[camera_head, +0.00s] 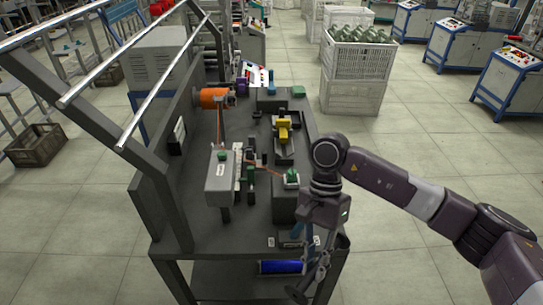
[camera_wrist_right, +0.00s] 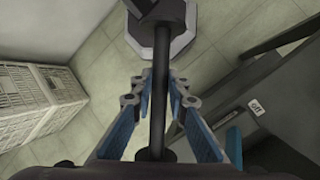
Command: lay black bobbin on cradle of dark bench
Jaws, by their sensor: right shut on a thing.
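My right gripper (camera_head: 316,272) is at the front right corner of the dark bench (camera_head: 236,228), pointing down. In the right wrist view its blue-padded fingers (camera_wrist_right: 160,98) are shut around the thin dark shaft of the black bobbin (camera_wrist_right: 160,75). A dark round end shows at the bottom of the shaft; the far end reaches the top of the picture. In the head view the bobbin is hard to make out against the gripper. I cannot tell for sure which fixture on the bench is the cradle. My left gripper is not in view.
The bench carries an orange motor-like part (camera_head: 214,97), a grey box (camera_head: 220,181) and a yellow piece (camera_head: 283,130). A blue roll (camera_head: 281,267) lies on the shelf below. White crates (camera_head: 352,95) stand behind to the right. Metal rails (camera_head: 128,77) cross at left.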

